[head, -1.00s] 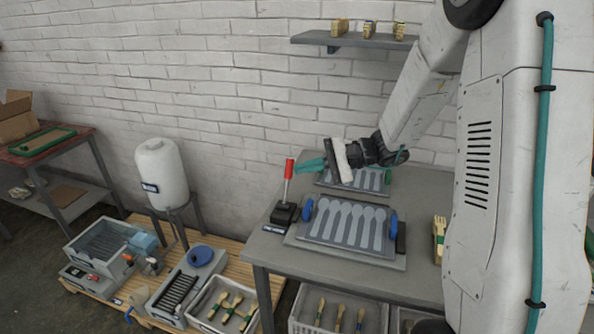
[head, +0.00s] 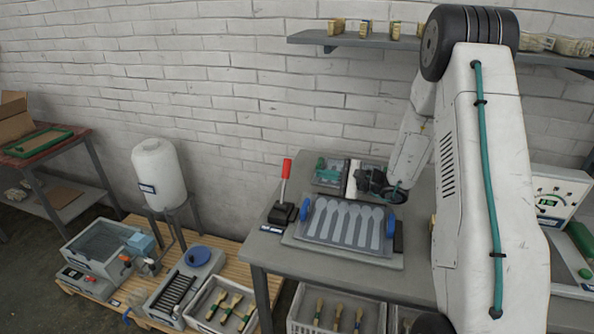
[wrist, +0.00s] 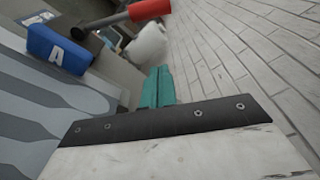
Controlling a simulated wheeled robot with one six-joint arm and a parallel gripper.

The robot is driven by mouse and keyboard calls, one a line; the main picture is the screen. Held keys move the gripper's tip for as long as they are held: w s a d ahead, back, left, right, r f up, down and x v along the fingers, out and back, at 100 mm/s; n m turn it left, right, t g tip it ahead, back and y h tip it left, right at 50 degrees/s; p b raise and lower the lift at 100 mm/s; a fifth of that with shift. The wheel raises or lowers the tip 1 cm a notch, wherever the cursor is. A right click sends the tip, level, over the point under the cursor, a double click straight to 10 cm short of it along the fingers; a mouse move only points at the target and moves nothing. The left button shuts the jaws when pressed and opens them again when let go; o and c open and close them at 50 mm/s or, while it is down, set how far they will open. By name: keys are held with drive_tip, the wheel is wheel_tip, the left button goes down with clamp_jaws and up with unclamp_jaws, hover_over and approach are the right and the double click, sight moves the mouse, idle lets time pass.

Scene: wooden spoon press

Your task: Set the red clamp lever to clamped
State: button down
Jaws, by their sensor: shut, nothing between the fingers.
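The red clamp lever (head: 287,168) stands nearly upright, leaning slightly right, on a black base (head: 282,214) at the table's left side. Its red grip (wrist: 150,10) and dark shaft show at the top of the wrist view. My gripper's teal fingers (head: 324,172) are to the right of the lever, apart from it, above the rear of the table. In the wrist view the teal fingers (wrist: 157,88) are together with nothing between them. The spoon press plate (head: 345,222) with spoon-shaped recesses lies in front of the gripper, a blue block marked A (wrist: 59,49) at its edge.
A label (head: 271,229) lies before the lever base. A white tank (head: 160,175) stands to the left on a stand. The brick wall (head: 220,110) is close behind the table. A shelf (head: 400,42) hangs above.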

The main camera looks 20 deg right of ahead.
sight(285, 181)
drive_tip(key=w+a+r, duration=0.1)
drive_tip(key=w+a, duration=0.3)
drive_tip(key=a, duration=0.4)
drive_tip(key=shift+a+r, duration=0.2)
drive_tip(key=shift+a, duration=0.05)
idle(0.4)
